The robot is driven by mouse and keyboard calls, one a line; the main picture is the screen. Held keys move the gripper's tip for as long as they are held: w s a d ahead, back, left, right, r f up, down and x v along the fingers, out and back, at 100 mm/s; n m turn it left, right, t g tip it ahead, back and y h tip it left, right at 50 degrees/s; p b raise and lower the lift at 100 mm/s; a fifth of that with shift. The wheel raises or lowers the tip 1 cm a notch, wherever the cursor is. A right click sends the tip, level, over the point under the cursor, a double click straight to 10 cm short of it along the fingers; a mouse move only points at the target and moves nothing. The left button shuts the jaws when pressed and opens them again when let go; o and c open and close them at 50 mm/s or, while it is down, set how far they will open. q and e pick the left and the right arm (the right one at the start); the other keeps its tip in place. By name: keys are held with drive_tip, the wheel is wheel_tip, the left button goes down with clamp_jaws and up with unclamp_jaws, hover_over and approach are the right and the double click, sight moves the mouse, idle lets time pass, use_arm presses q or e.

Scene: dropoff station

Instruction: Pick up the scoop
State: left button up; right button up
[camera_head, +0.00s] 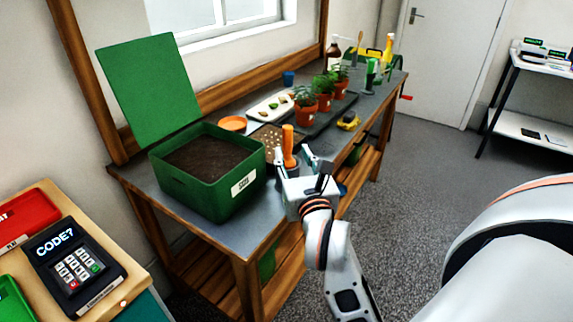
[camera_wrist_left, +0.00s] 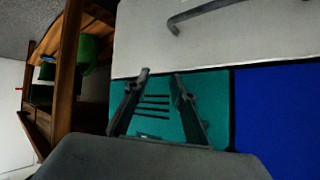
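The scoop shows an orange handle (camera_head: 288,140) standing upright on the workbench, just right of the green soil bin (camera_head: 207,195). A grey part sits below the handle, mostly hidden behind my right gripper. My right gripper (camera_head: 295,160) has its fingers spread, one on the left and one on the right of the handle; I cannot tell whether either touches it. My left gripper (camera_wrist_left: 160,78) is open and empty in the left wrist view, in front of a teal panel (camera_wrist_left: 210,92). It is not visible in the head view.
The bin's green lid (camera_head: 150,90) leans upright behind it. Potted plants (camera_head: 306,108), a white tray (camera_head: 268,107), an orange dish (camera_head: 232,123) and a yellow item (camera_head: 349,121) stand farther along the bench. A keypad (camera_head: 75,262) lies on a table at lower left. Floor at right is clear.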

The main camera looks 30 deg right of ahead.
sight(288, 145)
drive_tip(key=x, duration=0.6)
drive_tip(key=shift+a+p, duration=0.1)
drive_tip(key=shift+p, duration=0.2)
clamp_jaws()
